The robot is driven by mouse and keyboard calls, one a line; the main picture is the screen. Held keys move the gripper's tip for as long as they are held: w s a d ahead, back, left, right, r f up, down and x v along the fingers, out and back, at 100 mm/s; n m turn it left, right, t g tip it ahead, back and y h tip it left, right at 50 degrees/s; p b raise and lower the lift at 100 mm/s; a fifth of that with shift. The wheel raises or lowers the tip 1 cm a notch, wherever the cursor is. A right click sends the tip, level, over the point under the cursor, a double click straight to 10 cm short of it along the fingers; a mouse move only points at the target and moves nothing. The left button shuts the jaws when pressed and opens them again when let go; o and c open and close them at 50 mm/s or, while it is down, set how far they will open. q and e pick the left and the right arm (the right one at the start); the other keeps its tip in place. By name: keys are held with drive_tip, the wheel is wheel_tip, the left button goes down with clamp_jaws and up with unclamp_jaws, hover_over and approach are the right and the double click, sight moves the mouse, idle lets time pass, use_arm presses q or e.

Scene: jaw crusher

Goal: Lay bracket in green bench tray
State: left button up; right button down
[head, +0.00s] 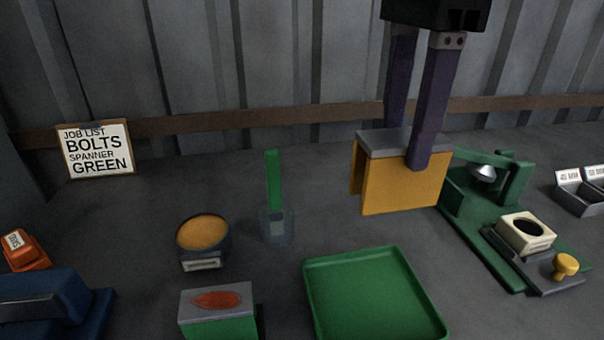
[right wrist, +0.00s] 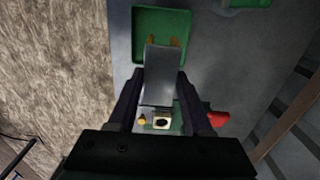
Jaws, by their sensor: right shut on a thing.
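The bracket (head: 402,188) is a yellow-orange channel shape with a grey top. My right gripper (head: 403,147) comes down from above with long purple fingers and is shut on the bracket's top. In the right wrist view the grey top of the bracket (right wrist: 158,75) lies between the fingertips of the right gripper (right wrist: 161,90). The green bench tray (head: 375,295) is empty, in front of and left of the bracket in the head view. The tray (right wrist: 140,20) also shows beyond the bracket in the right wrist view. Whether the bracket touches the bench is unclear. My left gripper is out of view.
A green press-like crusher (head: 500,190) with a cream block (head: 525,232) and yellow knob (head: 566,265) stands right of the bracket. A round tub (head: 203,240), an upright green strip (head: 273,180) and a grey-topped green box (head: 218,312) stand left of the tray.

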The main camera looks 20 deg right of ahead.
drive_tip(key=shift+a+f, duration=0.1)
drive_tip(key=shift+f, duration=8.7)
